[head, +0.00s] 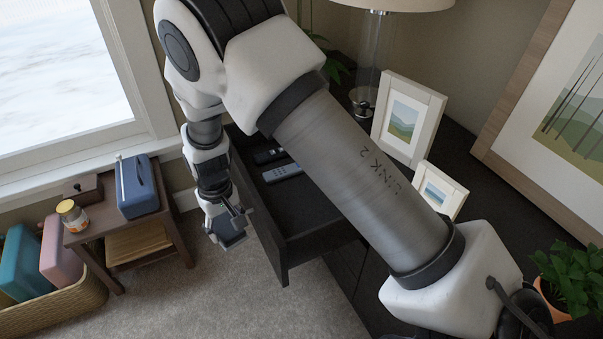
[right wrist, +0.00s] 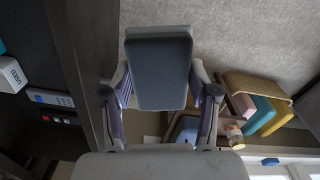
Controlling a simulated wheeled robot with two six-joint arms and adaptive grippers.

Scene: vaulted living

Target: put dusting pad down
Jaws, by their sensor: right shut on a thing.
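The dusting pad (right wrist: 160,74) is a dark blue-grey rounded block with a lighter rim in the right wrist view. My right gripper (right wrist: 160,98) is shut on it, with one finger at each side. In the head view the right gripper (head: 226,216) hangs beside the open dark drawer (head: 284,274), on its left, over the carpet. The pad shows there only as a small dark shape below the fingers (head: 232,230). It appears held clear of the drawer and the floor. My left gripper is not in view.
The drawer holds a grey remote (head: 283,173) and a dark one (head: 268,156). A small side table (head: 92,236) with a blue radio (head: 138,187) and a jar (head: 72,215) stands left. Picture frames (head: 408,118) and a lamp stand on the dark cabinet. Carpet (head: 215,290) in front is clear.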

